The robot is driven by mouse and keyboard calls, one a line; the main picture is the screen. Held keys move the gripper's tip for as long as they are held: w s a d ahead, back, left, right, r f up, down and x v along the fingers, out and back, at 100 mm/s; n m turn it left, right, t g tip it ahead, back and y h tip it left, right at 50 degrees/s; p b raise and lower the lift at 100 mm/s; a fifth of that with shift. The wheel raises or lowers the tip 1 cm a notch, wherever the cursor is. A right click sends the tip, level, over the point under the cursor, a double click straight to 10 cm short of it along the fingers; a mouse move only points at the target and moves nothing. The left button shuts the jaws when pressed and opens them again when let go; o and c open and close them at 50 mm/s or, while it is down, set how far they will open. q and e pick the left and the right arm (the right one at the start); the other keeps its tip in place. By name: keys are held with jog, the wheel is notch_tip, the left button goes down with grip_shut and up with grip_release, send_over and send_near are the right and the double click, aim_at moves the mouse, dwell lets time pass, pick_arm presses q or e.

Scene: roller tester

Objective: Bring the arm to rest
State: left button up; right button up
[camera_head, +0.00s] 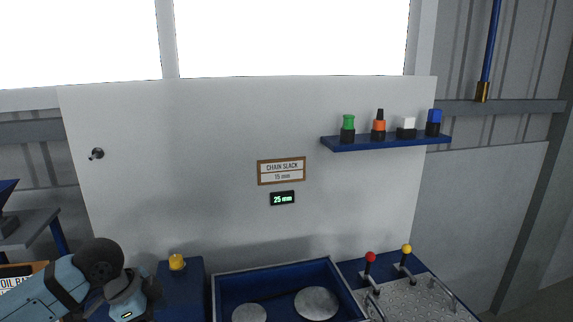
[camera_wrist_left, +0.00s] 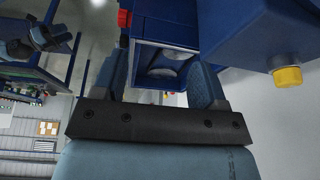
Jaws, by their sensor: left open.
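My left arm (camera_head: 50,293) reaches in from the lower left of the head view, light blue with a dark grey joint. Its dark gripper end shows only partly at the bottom edge, left of the blue block with the yellow knob (camera_head: 177,262). In the left wrist view my left gripper (camera_wrist_left: 157,86) has its two blue fingers spread apart, with nothing held between them. The yellow knob also shows in that view (camera_wrist_left: 288,77), to the right of the fingers and apart from them. My right gripper is in neither view.
A blue tray (camera_head: 218,290) with two round metal discs is at bottom centre. Red (camera_head: 370,257) and yellow (camera_head: 407,249) levers stand right of it. A white panel (camera_head: 200,150) rises behind, with a blue shelf (camera_head: 385,143), a "CHAIN SLACK 15 mm" sign and a "25 mm" display.

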pick_arm(q)
jog(key=s+d+f+n+t, duration=0.2)
jog(key=s+d+f+n, duration=0.1)
jog(key=s+d+f, duration=0.55)
jog(key=s+a+f+n+y, duration=0.25)
jog(key=s+a+n, duration=0.25)
jog(key=s, duration=0.4)
jog(key=s+a+f+n+y, duration=0.1)
jog(key=s+a+f+n, duration=0.3)
jog(key=s, duration=0.5)
jog(key=w+d+f+t+h+p, duration=0.2)
jog(key=w+d+f+t+p, duration=0.3)
jog(key=d+f+t, duration=0.1)
jog(key=shift+w+f+m+t+h+p, duration=0.2)
jog(key=shift+f+m+t+h+p, duration=0.15)
jog(key=shift+f+t, duration=0.45)
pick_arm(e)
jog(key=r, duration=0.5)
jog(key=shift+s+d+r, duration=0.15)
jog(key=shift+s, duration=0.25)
